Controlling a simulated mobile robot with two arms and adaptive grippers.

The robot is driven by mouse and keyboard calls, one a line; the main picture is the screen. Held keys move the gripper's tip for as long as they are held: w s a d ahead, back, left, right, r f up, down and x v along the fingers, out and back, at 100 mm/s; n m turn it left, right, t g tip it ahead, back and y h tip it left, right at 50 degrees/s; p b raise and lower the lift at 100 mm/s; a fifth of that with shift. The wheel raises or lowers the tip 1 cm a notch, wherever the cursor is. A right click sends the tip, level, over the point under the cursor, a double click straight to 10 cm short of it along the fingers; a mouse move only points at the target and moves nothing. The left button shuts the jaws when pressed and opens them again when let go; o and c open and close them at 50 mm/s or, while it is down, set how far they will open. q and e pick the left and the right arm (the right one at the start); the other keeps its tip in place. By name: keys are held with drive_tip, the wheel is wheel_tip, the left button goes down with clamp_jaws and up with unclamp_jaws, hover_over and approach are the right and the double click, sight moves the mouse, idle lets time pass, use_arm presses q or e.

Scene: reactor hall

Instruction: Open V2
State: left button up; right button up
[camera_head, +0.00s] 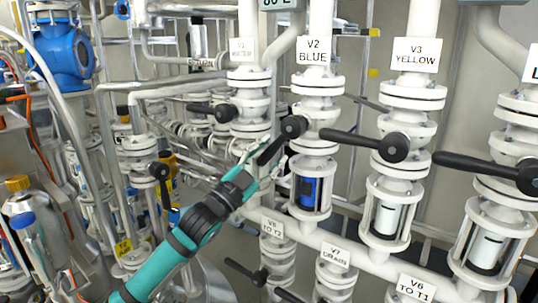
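The V2 BLUE label (314,50) hangs on a white vertical pipe. Below it is the V2 valve's black lever (271,150), with its round hub (294,127) at the upper right end. The lever slants down and to the left from the hub. My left gripper (268,164), on a teal arm, is at the lever's lower end. Its pale fingers look spread, one on each side of the lever's end; whether they touch it I cannot tell. A sight glass with blue content (308,191) is below V2. My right gripper is not in view.
V1 with a black lever (205,109) is to the left. The V3 lever (358,139) and another lever (478,166) extend left from their hubs on the right. V8, V7 and V6 valves (336,257) sit below. Pipes crowd the left side.

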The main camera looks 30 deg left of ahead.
use_arm(q)
drive_tip(key=shift+r, duration=0.1)
drive_tip(key=v, duration=1.2)
